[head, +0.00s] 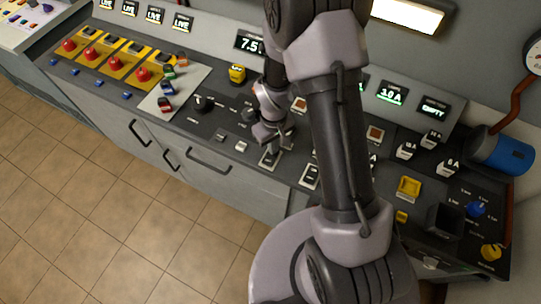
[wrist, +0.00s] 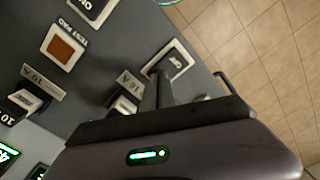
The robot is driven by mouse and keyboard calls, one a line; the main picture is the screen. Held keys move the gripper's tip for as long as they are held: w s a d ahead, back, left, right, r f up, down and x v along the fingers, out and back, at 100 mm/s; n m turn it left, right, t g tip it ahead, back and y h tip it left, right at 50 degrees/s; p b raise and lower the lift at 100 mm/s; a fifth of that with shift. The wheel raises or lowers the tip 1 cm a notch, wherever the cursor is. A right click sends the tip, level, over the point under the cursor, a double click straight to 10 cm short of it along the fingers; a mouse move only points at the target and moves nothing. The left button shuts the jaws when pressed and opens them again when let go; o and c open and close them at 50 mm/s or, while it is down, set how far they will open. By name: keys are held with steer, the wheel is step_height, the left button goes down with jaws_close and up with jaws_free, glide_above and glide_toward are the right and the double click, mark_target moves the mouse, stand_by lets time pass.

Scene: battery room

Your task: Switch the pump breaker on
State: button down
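My gripper (head: 270,138) is low over the front part of the dark console. In the wrist view its narrow fingers (wrist: 160,92) are together and reach to a white-framed switch (wrist: 180,58). The fingertips overlap the switch, and I cannot tell whether they touch it. In the head view this switch (head: 269,160) sits just below the fingertips. Its label and lever position are too small or covered to read, so I cannot confirm it is the pump breaker. A similar white-framed switch (head: 310,176) is to its right, partly beside my arm.
Blocks marked 10 A (wrist: 128,100) stand close to the fingers. A black knob (head: 204,104), red buttons on yellow plates (head: 105,58), a yellow square part (head: 409,187) and a blue cylinder (head: 510,154) are on the console. The tiled floor (head: 90,190) in front is clear.

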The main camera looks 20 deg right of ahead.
steer(key=shift+f, duration=0.25)
step_height(320, 180, up, 7)
steer(key=p, duration=0.4)
steer(key=shift+r+p, duration=0.15)
steer(key=shift+p, duration=0.25)
